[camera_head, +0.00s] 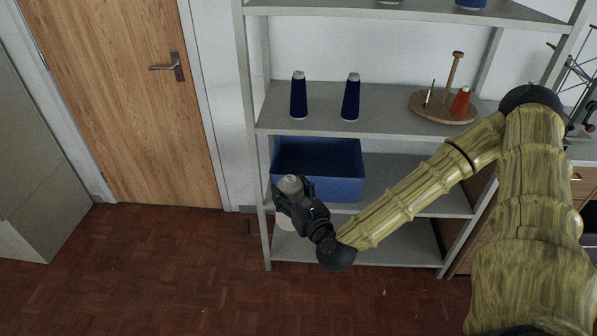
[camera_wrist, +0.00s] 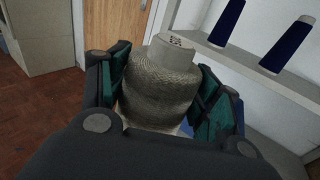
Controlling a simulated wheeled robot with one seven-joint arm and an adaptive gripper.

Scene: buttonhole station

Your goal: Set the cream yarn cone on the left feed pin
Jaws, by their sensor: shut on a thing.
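My gripper (camera_head: 296,200) is shut on a greyish-cream yarn cone (camera_head: 290,185). It holds the cone in the air in front of the blue bin, left of the shelf's middle. In the wrist view the cone (camera_wrist: 158,88) sits roughly upright between the green-padded fingers, its pale narrow top uncovered; its lower part is mostly hidden. A round wooden stand (camera_head: 420,106) is on the middle shelf at the right. It has a tall wooden post (camera_head: 455,68), a thin pin (camera_head: 429,92) on the left and a red cone (camera_head: 461,101) on the right.
Two dark blue cones (camera_head: 298,97) (camera_head: 350,98) stand on the middle shelf (camera_head: 389,119), left of the stand. A blue bin (camera_head: 335,188) sits on the shelf below. Another shelf (camera_head: 410,12) overhangs above. Open floor (camera_head: 150,260) lies to the left.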

